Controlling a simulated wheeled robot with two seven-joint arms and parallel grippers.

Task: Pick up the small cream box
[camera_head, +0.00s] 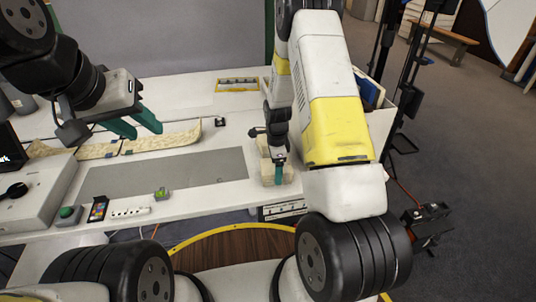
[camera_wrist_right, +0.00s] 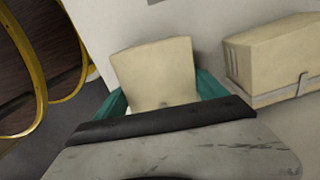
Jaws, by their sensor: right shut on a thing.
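The small cream box (camera_wrist_right: 155,72) is between the green fingers of my right gripper (camera_wrist_right: 160,100) in the right wrist view, with a finger at each side. In the head view the box (camera_head: 288,172) shows partly behind the right gripper (camera_head: 278,172), near the front right of the white table. My right gripper is shut on it. I cannot tell whether the box is clear of the table top. My left gripper (camera_head: 136,125) is open and empty, with its green fingers apart above the table's left part.
A second cream box with a strap (camera_wrist_right: 275,62) lies beside the held one. The white table (camera_head: 190,205) has a grey mat (camera_head: 165,175), a power strip (camera_head: 130,212) and a phone-like device (camera_head: 98,209). A yellow-rimmed round wooden surface (camera_head: 235,245) is in front.

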